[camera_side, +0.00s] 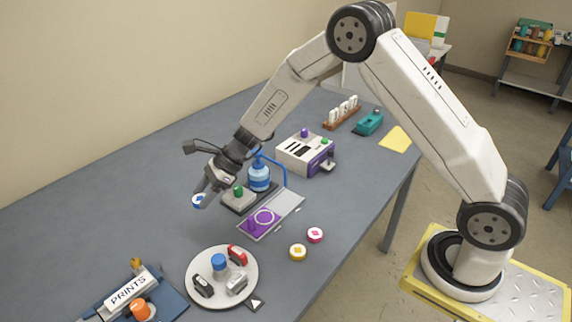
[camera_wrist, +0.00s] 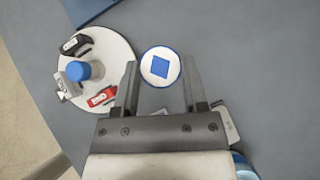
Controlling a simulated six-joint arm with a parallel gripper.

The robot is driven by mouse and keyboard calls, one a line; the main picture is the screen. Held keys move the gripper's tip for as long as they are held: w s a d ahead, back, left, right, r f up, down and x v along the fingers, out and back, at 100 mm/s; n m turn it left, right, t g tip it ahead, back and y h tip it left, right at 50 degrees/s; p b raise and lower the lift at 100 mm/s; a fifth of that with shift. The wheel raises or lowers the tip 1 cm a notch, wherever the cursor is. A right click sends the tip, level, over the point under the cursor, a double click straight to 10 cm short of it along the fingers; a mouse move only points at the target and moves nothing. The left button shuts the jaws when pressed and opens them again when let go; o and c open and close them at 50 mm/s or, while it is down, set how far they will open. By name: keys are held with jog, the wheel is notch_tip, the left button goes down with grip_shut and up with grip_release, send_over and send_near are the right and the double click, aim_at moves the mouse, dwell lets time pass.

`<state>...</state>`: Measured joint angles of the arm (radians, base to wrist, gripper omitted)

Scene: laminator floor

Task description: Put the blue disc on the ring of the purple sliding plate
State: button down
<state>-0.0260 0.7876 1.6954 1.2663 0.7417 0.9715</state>
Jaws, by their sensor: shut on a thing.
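The blue disc (camera_side: 198,201) has a white face with a blue square mark and a blue rim. My gripper (camera_side: 201,197) is shut on it and holds it above the table, left of the purple plate. In the wrist view the disc (camera_wrist: 160,67) sits between the two fingers of my gripper (camera_wrist: 160,85). The purple sliding plate (camera_side: 251,227) lies on a grey track, with a pale ring (camera_side: 264,217) on it. The ring shows no disc on it.
A round white turntable (camera_side: 220,296) carries a blue knob and several small blocks. Yellow (camera_side: 298,252) and pink (camera_side: 315,235) discs lie right of the track. A blue bottle (camera_side: 259,177) and a green-button box (camera_side: 239,196) stand behind it. A purple-white machine (camera_side: 305,153) is farther back.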

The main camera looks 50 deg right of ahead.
jog(key=shift+s+d+r, duration=0.15)
jog(key=shift+s+r, duration=0.2)
jog(key=shift+s, duration=0.35)
jog(key=shift+s+d+r, duration=0.15)
jog(key=shift+s+r, duration=0.15)
jog(key=shift+s, duration=0.4)
jog(key=m+t+h, duration=0.1)
jog(key=m+t, duration=0.2)
jog(key=m, duration=0.1)
send_over(258, 218)
jog(key=s+d, duration=0.2)
notch_tip(258, 218, down, 4)
jog(key=shift+s+f, duration=0.1)
jog(key=shift+f, duration=2.15)
jog(key=shift+f, duration=0.15)
jog(key=shift+f, duration=1.65)
